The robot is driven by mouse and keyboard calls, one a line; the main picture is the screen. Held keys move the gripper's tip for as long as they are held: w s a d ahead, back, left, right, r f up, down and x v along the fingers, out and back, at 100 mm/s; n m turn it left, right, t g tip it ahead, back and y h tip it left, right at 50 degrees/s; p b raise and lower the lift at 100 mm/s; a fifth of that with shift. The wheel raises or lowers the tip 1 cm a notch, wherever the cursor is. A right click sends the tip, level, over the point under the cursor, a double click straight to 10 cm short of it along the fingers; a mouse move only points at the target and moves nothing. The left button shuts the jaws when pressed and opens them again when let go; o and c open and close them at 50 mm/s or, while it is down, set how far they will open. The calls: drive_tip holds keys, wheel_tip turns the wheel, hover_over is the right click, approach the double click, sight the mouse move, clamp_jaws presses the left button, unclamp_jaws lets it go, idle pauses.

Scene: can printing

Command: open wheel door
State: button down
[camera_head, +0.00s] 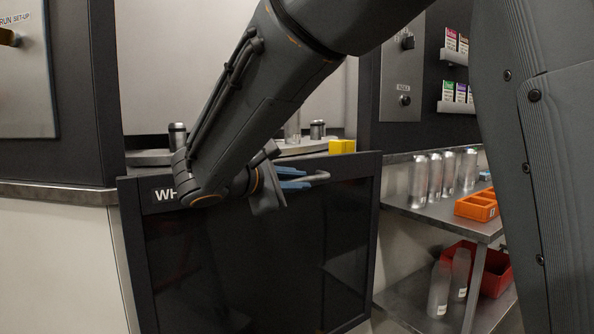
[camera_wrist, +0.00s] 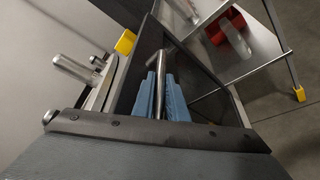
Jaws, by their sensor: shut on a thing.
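The wheel door (camera_head: 330,235) is a dark framed panel with a dark pane, in the middle of the head view. A white label beginning "WH" (camera_head: 163,195) is on its upper left, and my arm covers the rest of the label. A grey metal bar handle (camera_head: 319,177) is near the door's top right; it also shows in the wrist view (camera_wrist: 179,57). My gripper (camera_head: 294,180) has blue fingers, shut on the handle. In the wrist view the fingers (camera_wrist: 156,95) lie on both sides of the bar. I cannot tell whether the door is ajar.
Behind the door's top edge is a round grey platform (camera_head: 150,157) with metal cans (camera_head: 177,136) and a yellow block (camera_head: 342,146). To the right, a metal shelf (camera_head: 405,205) holds several cans and an orange tray (camera_head: 476,206). A red bin (camera_head: 494,272) sits below.

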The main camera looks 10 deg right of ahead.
drive_tip(key=shift+f, duration=0.55)
drive_tip(key=c, duration=1.8)
unclamp_jaws()
drive_tip(key=shift+o, duration=0.2)
drive_tip(key=v, duration=0.7)
drive_tip(key=shift+s+a, duration=0.25)
drive_tip(key=shift+a, duration=0.05)
drive_tip(key=shift+d+r, duration=0.1)
